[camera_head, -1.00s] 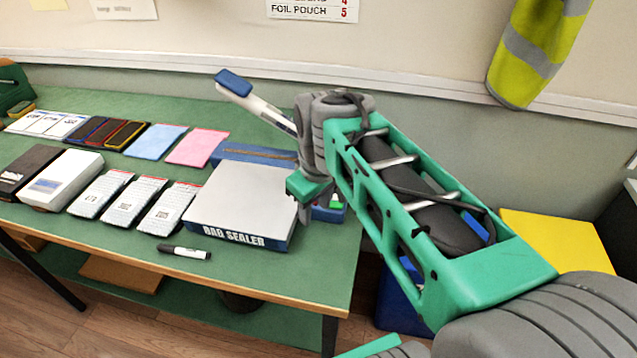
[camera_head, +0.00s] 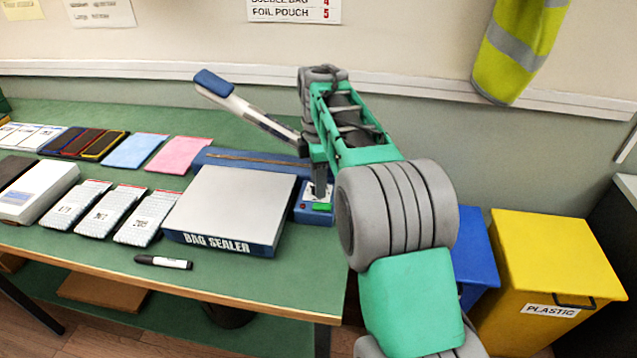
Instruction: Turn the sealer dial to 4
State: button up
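The bag sealer (camera_head: 230,205) stands on the green table, with a grey top plate and a blue front lettered BAG SEALER. Its white lever (camera_head: 245,108) with a blue end is raised to the upper left. At its right is a blue control box (camera_head: 318,216) with a pale dial face and a green patch (camera_head: 322,207). My gripper (camera_head: 319,194) points down over the dial face, its grey fingers at or just above it. The fingers cover the dial knob, so its setting is hidden. I cannot tell whether they touch or grip it.
Bubble pouches (camera_head: 112,212), a white box (camera_head: 38,194) and a marker (camera_head: 163,262) lie left of the sealer. Pink (camera_head: 180,155) and blue sheets lie behind. A wall chart (camera_head: 294,10) reads FOIL POUCH 5. A yellow PLASTIC bin (camera_head: 560,260) and a blue bin stand at right.

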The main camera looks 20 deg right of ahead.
jog(key=shift+f, duration=0.25)
jog(key=shift+c, duration=0.4)
grip_shut()
